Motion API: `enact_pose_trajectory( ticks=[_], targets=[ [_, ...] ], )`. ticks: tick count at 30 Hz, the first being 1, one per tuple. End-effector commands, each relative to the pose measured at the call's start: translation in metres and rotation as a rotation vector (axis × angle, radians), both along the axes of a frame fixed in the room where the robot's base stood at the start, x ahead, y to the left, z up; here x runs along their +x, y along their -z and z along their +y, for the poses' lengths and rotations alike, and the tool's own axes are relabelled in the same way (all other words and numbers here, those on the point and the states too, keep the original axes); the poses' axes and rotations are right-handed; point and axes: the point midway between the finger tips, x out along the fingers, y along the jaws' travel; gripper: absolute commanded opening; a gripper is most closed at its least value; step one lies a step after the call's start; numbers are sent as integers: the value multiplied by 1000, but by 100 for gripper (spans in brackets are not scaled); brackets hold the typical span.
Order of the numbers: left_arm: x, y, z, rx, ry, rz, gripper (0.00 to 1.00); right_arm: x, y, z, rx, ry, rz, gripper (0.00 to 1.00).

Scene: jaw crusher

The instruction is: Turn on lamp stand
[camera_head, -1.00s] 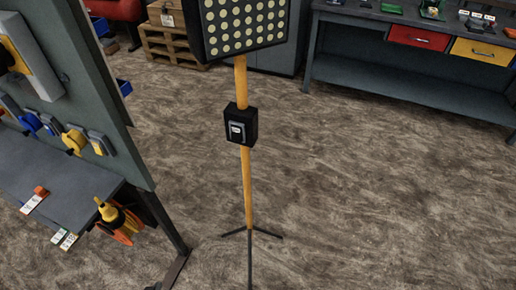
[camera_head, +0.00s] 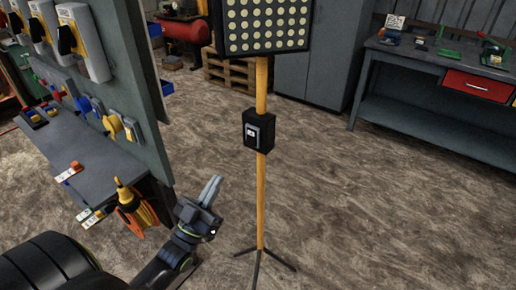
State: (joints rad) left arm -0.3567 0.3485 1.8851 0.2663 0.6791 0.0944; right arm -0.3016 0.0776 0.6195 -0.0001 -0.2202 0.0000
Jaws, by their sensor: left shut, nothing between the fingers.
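The lamp stand has a yellow pole (camera_head: 261,190) on dark tripod legs, standing upright in the middle of the view. Its lamp panel (camera_head: 264,24), with rows of pale round LEDs, is at the top and partly cut off by the frame. A black switch box (camera_head: 259,132) with a light-edged switch on its front is fixed to the pole. My left gripper (camera_head: 211,190) is shut and empty, pointing up, below and left of the switch box and apart from the pole. My right gripper is not in view.
A grey workbench (camera_head: 95,160) with a tool panel (camera_head: 120,70) stands at left, an orange reel (camera_head: 140,215) at its corner. A bench with a red drawer (camera_head: 478,84) is at back right. A pallet (camera_head: 225,70) is behind. The floor right of the stand is clear.

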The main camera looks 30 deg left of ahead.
Motion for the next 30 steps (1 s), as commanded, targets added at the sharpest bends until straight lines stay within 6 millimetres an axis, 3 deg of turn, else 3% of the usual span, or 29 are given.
enact_pose_trajectory(
  ticks=[14,28,30],
  targets=[
    [7,-8,-1,-1,1,-5,0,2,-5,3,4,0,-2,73],
    [82,-66,-7,-1,1,-5,0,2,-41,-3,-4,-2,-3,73],
    [93,-60,-8,-2,-1,-2,0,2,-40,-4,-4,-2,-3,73]
  ],
)
